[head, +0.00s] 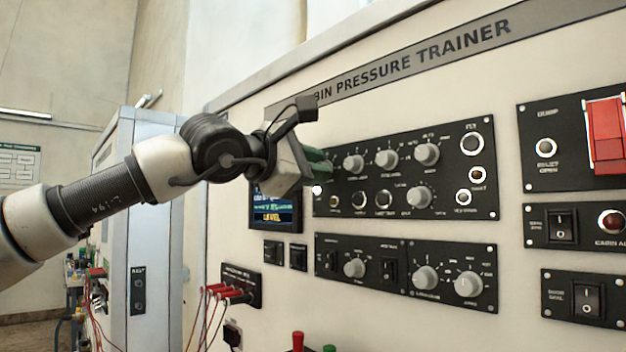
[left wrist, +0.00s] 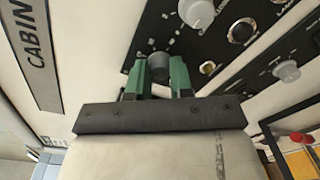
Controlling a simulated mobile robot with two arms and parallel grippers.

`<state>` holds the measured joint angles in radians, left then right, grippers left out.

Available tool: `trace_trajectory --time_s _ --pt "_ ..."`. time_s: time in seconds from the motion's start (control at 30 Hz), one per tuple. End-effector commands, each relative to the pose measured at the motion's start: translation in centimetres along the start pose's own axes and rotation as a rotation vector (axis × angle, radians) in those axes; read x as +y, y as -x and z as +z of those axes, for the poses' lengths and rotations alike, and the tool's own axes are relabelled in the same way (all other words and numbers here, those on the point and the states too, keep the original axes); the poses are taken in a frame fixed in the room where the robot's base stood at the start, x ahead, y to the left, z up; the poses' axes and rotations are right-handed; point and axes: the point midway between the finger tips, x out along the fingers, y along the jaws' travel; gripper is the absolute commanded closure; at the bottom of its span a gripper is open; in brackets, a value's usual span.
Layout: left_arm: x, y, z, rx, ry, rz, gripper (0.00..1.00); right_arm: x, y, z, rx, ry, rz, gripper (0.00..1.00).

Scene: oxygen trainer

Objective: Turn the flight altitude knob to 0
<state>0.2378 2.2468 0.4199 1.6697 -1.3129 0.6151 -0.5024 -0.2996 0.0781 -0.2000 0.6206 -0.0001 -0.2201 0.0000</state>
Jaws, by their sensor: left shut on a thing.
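My left gripper (head: 318,168) is at the left end of the upper black knob panel, its green fingers against the panel. In the left wrist view, the two green fingers (left wrist: 160,76) are closed on either side of a dark grey round knob (left wrist: 159,63), which sits between their tips. In the head view the gripper hides this knob. The labels near it are too small or covered to read, so its pointer and setting cannot be told. My right gripper is in neither view.
Several light grey knobs, such as one (head: 354,163) just right of the gripper, stand out from the upper panel (head: 484,150). A display screen (head: 262,208) is below left of the gripper. A lower knob panel (head: 445,250) and a red guarded switch (head: 606,133) are farther off.

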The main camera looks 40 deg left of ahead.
Motion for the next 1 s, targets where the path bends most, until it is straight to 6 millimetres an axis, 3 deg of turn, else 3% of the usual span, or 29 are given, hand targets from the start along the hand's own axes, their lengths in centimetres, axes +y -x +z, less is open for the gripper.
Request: trace_trajectory --time_s 0.5,1.0 --pt "-0.2 -0.1 -0.1 -0.010 0.356 -0.019 1.00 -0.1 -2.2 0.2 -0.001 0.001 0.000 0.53" --pt "-0.1 -0.1 -0.1 -0.012 0.431 -0.023 1.00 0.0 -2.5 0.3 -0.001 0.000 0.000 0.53"
